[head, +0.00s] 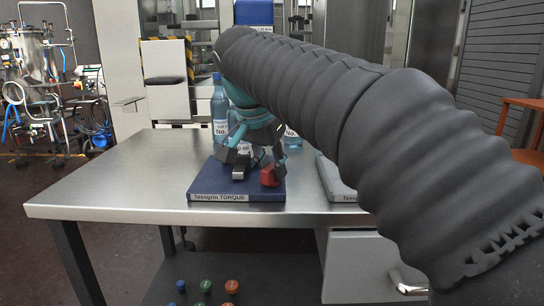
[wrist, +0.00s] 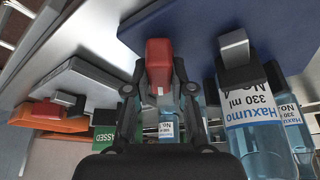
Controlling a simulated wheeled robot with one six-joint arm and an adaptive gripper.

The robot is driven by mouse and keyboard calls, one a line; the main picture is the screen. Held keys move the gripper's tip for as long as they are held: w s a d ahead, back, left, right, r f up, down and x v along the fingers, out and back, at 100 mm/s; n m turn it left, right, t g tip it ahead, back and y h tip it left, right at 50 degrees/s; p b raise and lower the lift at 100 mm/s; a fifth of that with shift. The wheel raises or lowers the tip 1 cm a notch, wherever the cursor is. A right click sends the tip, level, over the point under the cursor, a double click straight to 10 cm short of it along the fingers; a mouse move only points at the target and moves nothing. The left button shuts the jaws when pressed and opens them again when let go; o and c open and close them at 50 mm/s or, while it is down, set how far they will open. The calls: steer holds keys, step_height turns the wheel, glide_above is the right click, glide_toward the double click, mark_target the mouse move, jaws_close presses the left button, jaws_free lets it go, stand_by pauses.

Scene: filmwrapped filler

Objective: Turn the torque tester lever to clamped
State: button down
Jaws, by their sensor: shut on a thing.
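The torque tester (head: 237,190) is a flat dark blue base labelled "Tesagrin TORQUE" near the front of the steel table. Its red lever (head: 269,177) stands at the right of its top. My gripper (head: 259,158) is over the base. In the wrist view my gripper (wrist: 160,84) is shut on the red lever (wrist: 159,55), with a finger on each side. A black block with a grey top (wrist: 234,46) stands beside it on the base, apart from my fingers. The lever's pivot and any position marks cannot be made out.
A blue labelled bottle (head: 219,105) stands behind the tester; more bottles are partly hidden by my arm. A second, grey device (head: 335,188) lies to the right, partly covered by my arm. The table's left side (head: 120,180) is clear.

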steer(key=shift+m+g+h+p, duration=0.4)
steer(key=shift+m+h+p, duration=0.15)
steer(key=shift+m, duration=1.05)
steer(key=c, duration=1)
jaws_free()
steer(key=shift+d, duration=0.1)
steer(key=shift+r, duration=0.1)
steer(key=v, duration=1.1)
steer(key=shift+r, duration=0.4)
